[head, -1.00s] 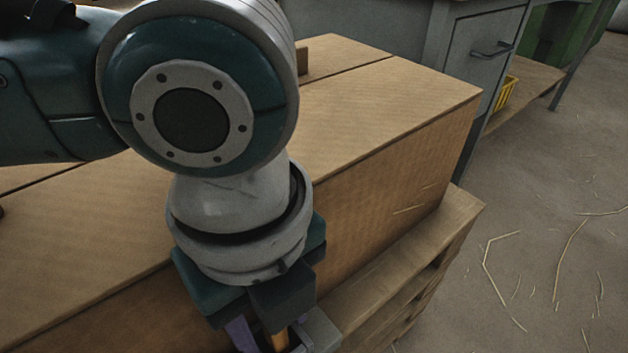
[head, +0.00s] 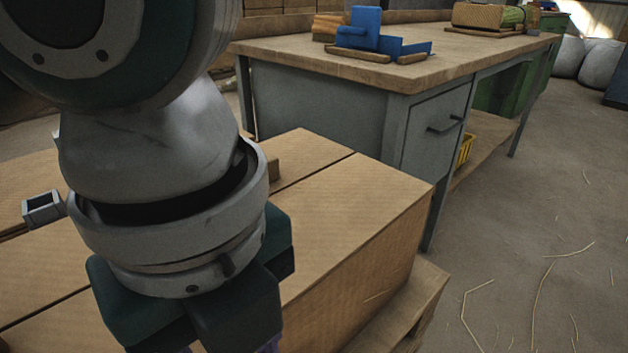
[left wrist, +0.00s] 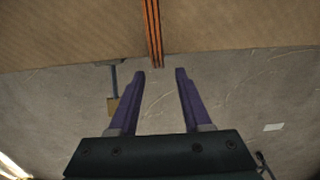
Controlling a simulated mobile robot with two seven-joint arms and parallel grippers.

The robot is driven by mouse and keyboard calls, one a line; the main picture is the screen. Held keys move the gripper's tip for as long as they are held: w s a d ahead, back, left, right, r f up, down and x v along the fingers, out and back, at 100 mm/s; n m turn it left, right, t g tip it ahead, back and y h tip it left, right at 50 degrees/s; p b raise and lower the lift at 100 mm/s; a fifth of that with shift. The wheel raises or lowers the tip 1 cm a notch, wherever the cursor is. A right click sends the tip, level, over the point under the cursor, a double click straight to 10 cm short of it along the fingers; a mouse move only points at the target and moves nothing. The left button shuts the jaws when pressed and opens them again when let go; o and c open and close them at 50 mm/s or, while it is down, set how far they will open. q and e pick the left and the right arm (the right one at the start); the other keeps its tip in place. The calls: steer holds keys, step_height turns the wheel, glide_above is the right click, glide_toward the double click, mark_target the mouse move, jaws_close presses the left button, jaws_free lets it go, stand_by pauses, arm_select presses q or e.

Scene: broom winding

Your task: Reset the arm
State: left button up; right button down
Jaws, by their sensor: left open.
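My left gripper (left wrist: 160,73) is open in the left wrist view, with its two purple fingers apart and nothing between them. A thin orange-brown stick-like thing (left wrist: 153,32) lies ahead of the fingertips, against the cardboard; I cannot tell what it is. In the head view my left arm fills the left side, with its wrist above the cardboard boxes; the fingertips are cut off by the bottom edge. My right gripper is not in view.
Large cardboard boxes (head: 350,205) stand on a wooden pallet (head: 425,290) beneath my arm. Behind them is a grey workbench (head: 320,105) with a blue device (head: 365,32) on it. The straw-strewn floor (head: 540,220) at right is open.

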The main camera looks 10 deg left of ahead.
arm_select(q)
steer(key=s+d+r+n+h+p, duration=0.1)
steer(key=d+r+n+h+p, duration=0.15)
steer(key=r+p, duration=0.45)
steer(key=s+d+r+n+h+p, duration=0.1)
steer(key=s+d+r+n+p, duration=0.2)
steer(key=r+p, duration=0.4)
step_height(320, 180, up, 10)
steer(key=w+a+n+t+h+p, duration=0.1)
steer(key=w+n+t+p, duration=0.15)
steer(key=n+p, duration=0.6)
steer(key=s+a+r+n+y+p, duration=0.1)
steer(key=s+a+r+n+p, duration=0.15)
steer(key=a+p, duration=0.25)
steer(key=s+a+r+n+t+y+p, duration=0.1)
steer(key=s+a+r+n+y+p, duration=0.1)
steer(key=a+r+n+p, duration=0.3)
steer(key=s+a+r+n+y+p, duration=0.1)
steer(key=s+a+r+n+p, duration=0.1)
steer(key=a+p, duration=0.35)
step_height(320, 180, up, 36)
steer(key=p, duration=3.6)
steer(key=shift+d+f, duration=0.15)
steer(key=shift+d, duration=0.1)
